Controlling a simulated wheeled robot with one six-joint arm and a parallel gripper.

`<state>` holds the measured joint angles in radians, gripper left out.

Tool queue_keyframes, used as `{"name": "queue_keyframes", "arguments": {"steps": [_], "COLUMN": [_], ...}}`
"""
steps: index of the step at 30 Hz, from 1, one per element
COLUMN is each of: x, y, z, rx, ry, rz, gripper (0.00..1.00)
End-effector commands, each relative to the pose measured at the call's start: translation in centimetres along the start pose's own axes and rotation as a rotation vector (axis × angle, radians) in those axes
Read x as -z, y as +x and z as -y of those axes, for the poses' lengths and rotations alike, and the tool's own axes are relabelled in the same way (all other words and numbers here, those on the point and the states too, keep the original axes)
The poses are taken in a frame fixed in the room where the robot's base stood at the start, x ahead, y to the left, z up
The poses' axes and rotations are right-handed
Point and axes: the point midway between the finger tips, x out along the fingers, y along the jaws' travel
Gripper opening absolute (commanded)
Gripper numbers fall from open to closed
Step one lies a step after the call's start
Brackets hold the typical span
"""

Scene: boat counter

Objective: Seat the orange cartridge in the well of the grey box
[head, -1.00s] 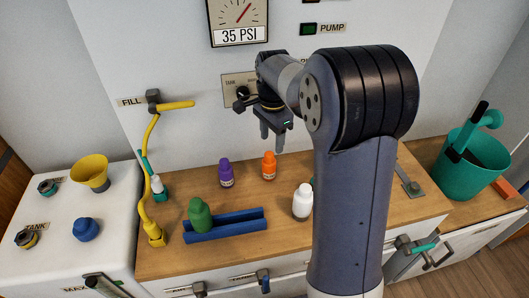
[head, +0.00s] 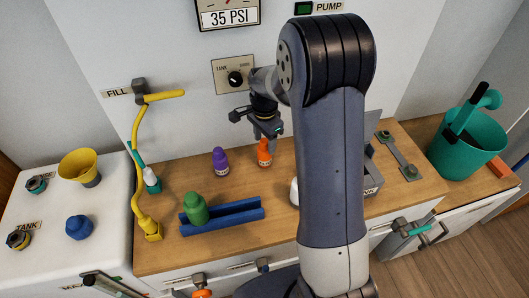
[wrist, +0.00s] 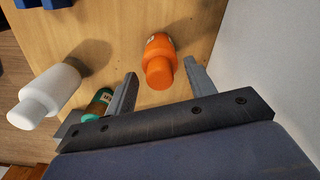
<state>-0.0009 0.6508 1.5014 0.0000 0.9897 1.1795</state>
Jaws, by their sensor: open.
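The orange cartridge (head: 264,153) stands upright on the wooden counter near the back wall. My gripper (head: 266,131) is open just above and around its top in the head view. In the wrist view the cartridge (wrist: 159,60) lies between the two open fingertips (wrist: 161,69), with gaps on both sides. The grey box (head: 373,180) is on the counter to the right, mostly hidden behind my arm. Its well cannot be seen clearly.
A purple bottle (head: 220,161) stands left of the cartridge. A white bottle (wrist: 44,94) and a green bottle (wrist: 98,105) are close by in the wrist view. A blue rack (head: 235,214) with a green bottle (head: 195,208) lies in front. The wall (wrist: 265,60) is near.

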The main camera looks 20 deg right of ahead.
Motion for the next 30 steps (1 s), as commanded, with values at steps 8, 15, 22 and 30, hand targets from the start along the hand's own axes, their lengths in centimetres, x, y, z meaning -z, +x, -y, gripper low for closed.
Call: {"name": "queue_keyframes", "arguments": {"steps": [8,15,22,30], "x": [-0.02,-0.02,-0.02,-0.02], "y": [0.8,0.78,0.76,0.74], "z": [0.03,0.03,0.03,0.03], "rx": [0.001,0.001,0.001,0.001], "ry": [-0.001,-0.001,-0.001,-0.001], "rz": [0.0,0.0,0.0,0.0], "gripper": [0.52,0.36,0.18,0.05]}}
